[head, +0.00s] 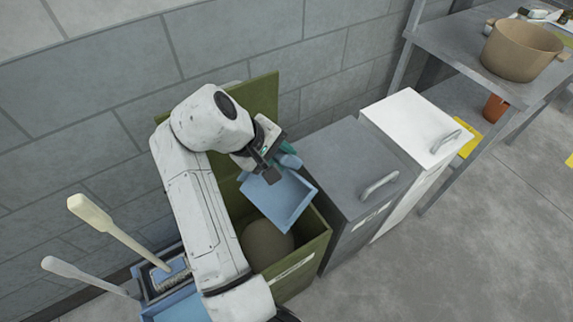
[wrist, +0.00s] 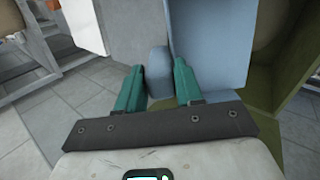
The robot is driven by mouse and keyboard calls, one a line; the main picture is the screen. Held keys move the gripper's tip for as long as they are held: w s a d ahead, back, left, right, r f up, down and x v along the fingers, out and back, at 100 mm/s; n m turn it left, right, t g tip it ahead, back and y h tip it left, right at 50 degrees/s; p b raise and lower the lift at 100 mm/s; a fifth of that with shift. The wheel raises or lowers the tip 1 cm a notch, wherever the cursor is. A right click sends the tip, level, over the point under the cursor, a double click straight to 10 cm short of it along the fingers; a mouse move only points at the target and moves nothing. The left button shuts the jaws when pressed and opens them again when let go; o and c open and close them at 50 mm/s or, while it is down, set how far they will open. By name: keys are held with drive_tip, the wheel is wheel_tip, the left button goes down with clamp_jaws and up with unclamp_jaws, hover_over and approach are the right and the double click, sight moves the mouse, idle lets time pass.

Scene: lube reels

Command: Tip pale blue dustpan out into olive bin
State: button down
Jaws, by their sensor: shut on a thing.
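The pale blue dustpan (head: 279,197) is held above the opening of the olive bin (head: 305,257) in the head view, its pan tilted. My gripper (head: 277,163) is shut on the dustpan's handle. In the wrist view the teal fingers of my gripper (wrist: 161,92) stand on either side of the blue handle (wrist: 158,75), and the pan (wrist: 210,55) spreads beyond them. The bin's lid (head: 258,100) stands open against the wall. A rounded brown mass (head: 266,240) shows inside the bin. I cannot tell whether anything is left in the pan.
A grey bin (head: 350,165) and a white bin (head: 412,125), both closed, stand to the right. A metal shelf (head: 470,60) with a tan pot (head: 520,50) is beyond them. Long-handled tools (head: 115,232) stand at the left. Open floor lies at the right front.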

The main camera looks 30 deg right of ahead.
sight(288, 204)
wheel_tip(288, 204, up, 6)
drive_tip(key=y+p, duration=0.1)
drive_tip(key=p, duration=0.2)
drive_tip(key=y+p, duration=0.2)
drive_tip(key=p, duration=0.1)
drive_tip(key=g+y+p, duration=0.1)
drive_tip(key=y+p, duration=0.1)
drive_tip(key=p, duration=0.2)
drive_tip(key=shift+f, duration=0.25)
drive_tip(key=shift+r+y+p, duration=0.3)
drive_tip(key=shift+y+p, duration=0.4)
drive_tip(key=shift+p, duration=0.4)
drive_tip(key=shift+f, duration=0.15)
